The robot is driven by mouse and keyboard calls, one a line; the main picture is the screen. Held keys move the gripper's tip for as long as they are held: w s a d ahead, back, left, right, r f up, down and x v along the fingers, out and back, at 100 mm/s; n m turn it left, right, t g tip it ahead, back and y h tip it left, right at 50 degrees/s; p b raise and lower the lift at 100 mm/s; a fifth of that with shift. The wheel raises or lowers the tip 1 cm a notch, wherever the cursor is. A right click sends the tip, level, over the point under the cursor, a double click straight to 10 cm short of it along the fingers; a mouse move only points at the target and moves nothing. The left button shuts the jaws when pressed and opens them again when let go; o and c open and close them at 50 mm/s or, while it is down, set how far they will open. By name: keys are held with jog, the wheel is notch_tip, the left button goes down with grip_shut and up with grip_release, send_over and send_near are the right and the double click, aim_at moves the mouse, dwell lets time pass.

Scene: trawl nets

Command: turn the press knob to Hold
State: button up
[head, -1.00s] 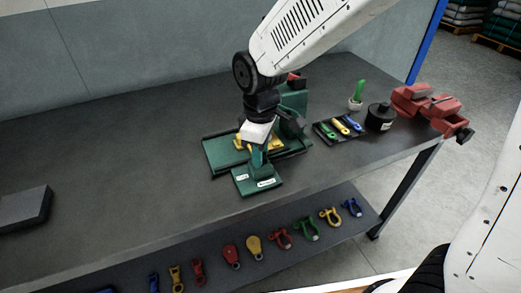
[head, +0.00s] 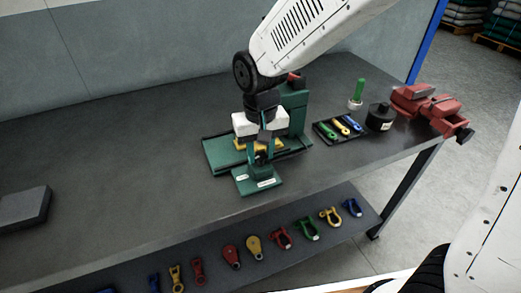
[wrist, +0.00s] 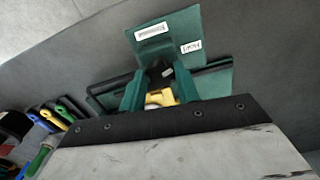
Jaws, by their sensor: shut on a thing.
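The green press (head: 293,100) stands on the dark bench, with a front plate (head: 245,187) carrying two white labels. In the wrist view, the plate (wrist: 150,20) shows one label at its upper left and another at its right, which seems to read Hold upside down (wrist: 190,46). My gripper (head: 262,158) points down just behind the plate. In the wrist view, its two green fingers (wrist: 158,80) close around the dark knob (wrist: 160,71), which is mostly hidden between them. I cannot tell exactly which label the knob points to. A yellow part (wrist: 160,97) shows below the knob.
A tray of coloured tools (head: 338,129), a black canister (head: 381,117), a green-handled item (head: 358,92) and a red vise (head: 430,103) stand to the right. A grey block (head: 24,207) lies far left. Shackles and pulleys lie on the shelf below (head: 130,262).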

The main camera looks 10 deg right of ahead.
aim_at(260, 155)
jog(key=shift+r+m, duration=0.1)
jog(key=shift+m, duration=1.5)
jog(key=o, duration=1)
jog(key=shift+c, duration=0.2)
notch_tip(260, 155, up, 8)
jog(key=shift+f, duration=0.1)
